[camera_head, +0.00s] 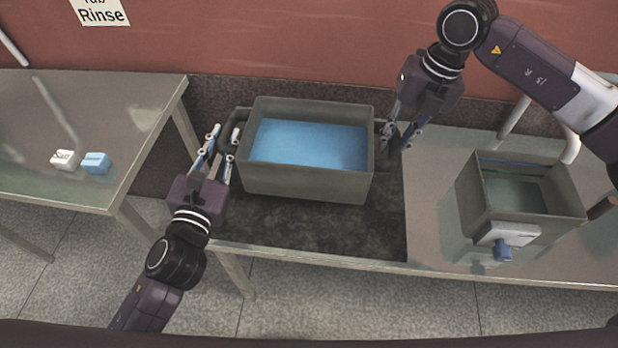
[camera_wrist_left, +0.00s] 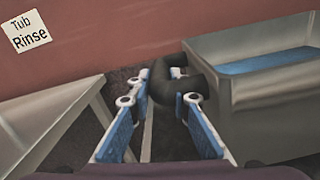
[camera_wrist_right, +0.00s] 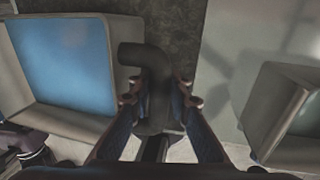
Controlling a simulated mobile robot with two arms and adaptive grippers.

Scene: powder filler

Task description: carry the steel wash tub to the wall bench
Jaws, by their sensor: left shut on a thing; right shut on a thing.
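The steel wash tub (camera_head: 306,184) is a grey rectangular tub with blue inside, at the middle of the head view. It is level, over a dark mottled patch of the bench; I cannot tell if it touches it. My left gripper (camera_head: 221,150) is shut on the tub's dark left handle (camera_wrist_left: 165,82), seen between its fingers in the left wrist view. My right gripper (camera_head: 398,138) is shut on the dark right handle (camera_wrist_right: 155,85), seen between its fingers in the right wrist view. I cannot tell which surface is the wall bench.
A smaller grey basin (camera_head: 482,212) with a blue-knobbed fitting (camera_head: 503,252) stands on the bench's right part (camera_head: 430,190). A separate grey table (camera_head: 100,100) at left holds a white block (camera_head: 65,160) and a blue block (camera_head: 97,163); its middle is clear. A "Tub Rinse" sign (camera_head: 101,13) hangs on the red wall.

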